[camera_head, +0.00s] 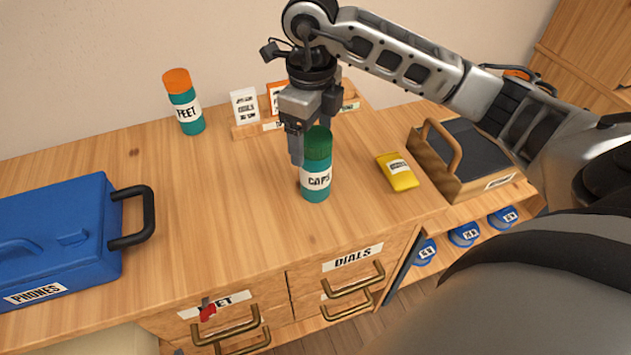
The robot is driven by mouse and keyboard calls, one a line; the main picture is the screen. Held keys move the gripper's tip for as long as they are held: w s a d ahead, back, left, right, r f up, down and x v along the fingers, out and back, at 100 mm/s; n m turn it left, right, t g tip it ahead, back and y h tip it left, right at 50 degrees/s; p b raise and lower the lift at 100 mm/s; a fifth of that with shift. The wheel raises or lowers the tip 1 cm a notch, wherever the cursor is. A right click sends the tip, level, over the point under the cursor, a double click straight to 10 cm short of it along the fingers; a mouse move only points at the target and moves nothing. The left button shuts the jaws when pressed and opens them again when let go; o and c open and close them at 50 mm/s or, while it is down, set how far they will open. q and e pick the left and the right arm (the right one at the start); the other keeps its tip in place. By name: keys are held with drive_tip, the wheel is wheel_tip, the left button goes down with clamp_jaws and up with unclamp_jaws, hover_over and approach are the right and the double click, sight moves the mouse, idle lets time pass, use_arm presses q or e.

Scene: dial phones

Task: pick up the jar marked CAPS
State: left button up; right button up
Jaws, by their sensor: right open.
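The jar marked CAPS (316,182) stands upright on the wooden bench top, near the front edge. It is teal with a white label and a dark green lid. My right gripper (306,148) comes down from above, with its fingers at the height of the lid. One finger shows at the left side of the lid; the other is mostly hidden, so I cannot tell whether either touches the jar. The right gripper is open. My left gripper is not in view.
A teal jar marked FEET (184,103) with an orange lid stands at the back. A blue PHONES box (60,240) is at left. A yellow packet (398,172) and a dark-lined wooden tray (462,155) lie right of the jar. Drawers (350,268) front the bench.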

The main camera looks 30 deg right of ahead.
sight(316, 167)
drive_tip(key=f, duration=0.2)
drive_tip(key=f+p, duration=0.1)
drive_tip(key=shift+s+d+f, duration=0.15)
drive_tip(key=shift+d+f, duration=0.2)
drive_tip(key=shift+f, duration=0.6)
drive_tip(key=c, duration=1.6)
drive_tip(key=shift+r, duration=0.15)
